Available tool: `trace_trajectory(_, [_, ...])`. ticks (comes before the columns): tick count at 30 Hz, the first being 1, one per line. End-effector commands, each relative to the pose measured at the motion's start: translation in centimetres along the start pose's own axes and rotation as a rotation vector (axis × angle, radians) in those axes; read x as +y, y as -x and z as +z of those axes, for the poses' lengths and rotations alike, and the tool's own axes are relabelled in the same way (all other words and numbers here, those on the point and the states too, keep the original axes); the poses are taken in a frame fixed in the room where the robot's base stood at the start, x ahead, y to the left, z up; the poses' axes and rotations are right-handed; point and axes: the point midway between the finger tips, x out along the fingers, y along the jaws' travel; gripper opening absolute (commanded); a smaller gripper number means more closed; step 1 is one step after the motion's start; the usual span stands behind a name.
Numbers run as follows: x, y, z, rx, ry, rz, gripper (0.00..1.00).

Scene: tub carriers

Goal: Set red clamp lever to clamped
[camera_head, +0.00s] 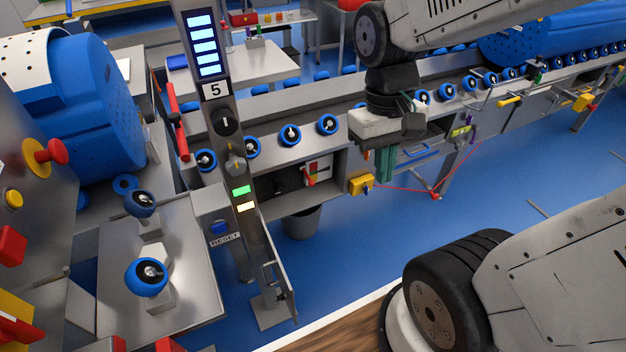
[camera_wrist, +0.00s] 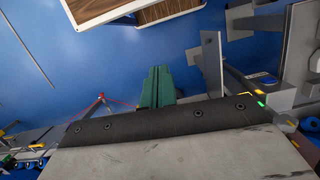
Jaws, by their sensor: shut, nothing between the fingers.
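A long red lever or bar (camera_head: 177,122) stands steeply, slightly tilted, just left of the numbered column in the head view. The fingers also show in the wrist view (camera_wrist: 157,84), shut together and empty. No red lever is clear in the wrist view.
A metal column (camera_head: 222,120) with lit bars, number 5, knobs and a RESET button stands left of my gripper. A conveyor (camera_head: 285,105) with several blue rollers runs behind it. A yellow box (camera_head: 361,184) with a red cord is close by. The blue floor (camera_head: 370,240) below is open.

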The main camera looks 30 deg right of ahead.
Motion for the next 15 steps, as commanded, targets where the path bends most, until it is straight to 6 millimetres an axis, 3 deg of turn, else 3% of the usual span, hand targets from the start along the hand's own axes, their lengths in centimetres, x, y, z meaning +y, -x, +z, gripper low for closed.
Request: trace_trajectory(15, [3.3,-11.9,-11.6,0.006,-0.032,0.024,0.00])
